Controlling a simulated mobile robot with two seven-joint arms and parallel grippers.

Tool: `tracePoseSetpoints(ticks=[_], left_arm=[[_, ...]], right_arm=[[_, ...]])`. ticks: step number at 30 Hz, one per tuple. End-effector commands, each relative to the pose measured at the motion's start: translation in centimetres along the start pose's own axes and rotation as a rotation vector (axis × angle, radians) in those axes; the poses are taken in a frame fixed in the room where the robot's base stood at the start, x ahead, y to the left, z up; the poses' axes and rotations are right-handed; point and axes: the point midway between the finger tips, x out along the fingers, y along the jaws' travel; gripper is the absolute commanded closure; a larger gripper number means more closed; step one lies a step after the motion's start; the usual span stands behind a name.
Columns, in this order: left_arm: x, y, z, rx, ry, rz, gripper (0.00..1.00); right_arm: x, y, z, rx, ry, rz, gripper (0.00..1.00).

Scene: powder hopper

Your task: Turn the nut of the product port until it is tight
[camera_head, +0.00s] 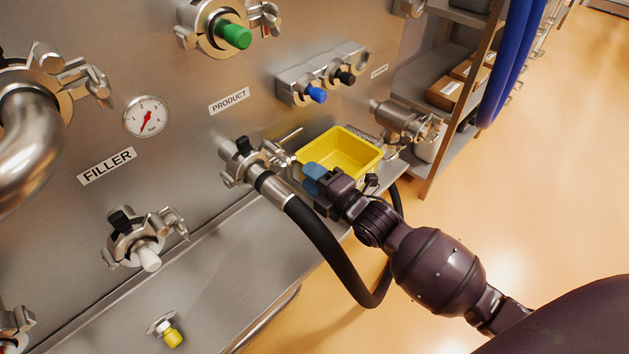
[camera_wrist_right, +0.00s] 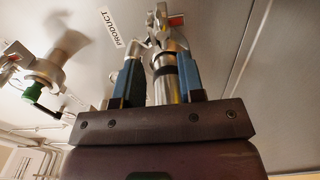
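The product port (camera_head: 240,163) carries a metal clamp under the PRODUCT label, with a black hose (camera_head: 325,245) attached by a metal end piece. The clamp's nut (camera_head: 281,157) and bolt stick out on its right side. My right gripper (camera_head: 312,178) has blue fingers and is just right of the nut, apart from it in the head view. In the right wrist view my gripper (camera_wrist_right: 164,75) is open, with the metal hose end (camera_wrist_right: 166,84) showing in the gap and the clamp (camera_wrist_right: 172,38) beyond the fingertips. Nothing is held. My left gripper is not in view.
A yellow bin (camera_head: 345,152) stands on the ledge close behind my right gripper. The hose loops down below my right forearm. Other ports with clamps, a gauge (camera_head: 146,117) and a shelf (camera_head: 440,80) with boxes surround the panel. The floor at right is clear.

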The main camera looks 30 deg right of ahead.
Motion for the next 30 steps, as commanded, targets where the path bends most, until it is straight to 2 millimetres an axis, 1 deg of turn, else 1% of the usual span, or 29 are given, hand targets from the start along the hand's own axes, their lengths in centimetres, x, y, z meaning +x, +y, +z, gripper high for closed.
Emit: tracePoseSetpoints(ticks=[1, 6, 8, 11, 15, 21, 30], left_arm=[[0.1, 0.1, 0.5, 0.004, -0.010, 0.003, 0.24], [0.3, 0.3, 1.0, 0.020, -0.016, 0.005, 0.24], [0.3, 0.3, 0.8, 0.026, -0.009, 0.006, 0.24], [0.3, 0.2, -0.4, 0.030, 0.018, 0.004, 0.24], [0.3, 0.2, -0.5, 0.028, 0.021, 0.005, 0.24], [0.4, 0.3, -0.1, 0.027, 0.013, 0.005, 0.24], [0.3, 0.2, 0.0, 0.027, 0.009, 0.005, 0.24]], right_arm=[[0.7, -0.5, -0.1, 0.003, 0.001, -0.004, 0.64], [2.8, -0.6, -0.1, 0.002, 0.000, -0.004, 0.64], [3.6, -0.6, -0.1, 0.002, 0.000, -0.005, 0.64], [4.8, -0.1, 0.0, -0.002, -0.001, -0.002, 0.64], [6.1, 0.0, 0.0, -0.002, -0.001, 0.000, 0.64], [7.0, -0.1, 0.0, -0.002, -0.001, -0.001, 0.64], [7.2, -0.1, 0.0, -0.002, -0.001, -0.002, 0.64]])
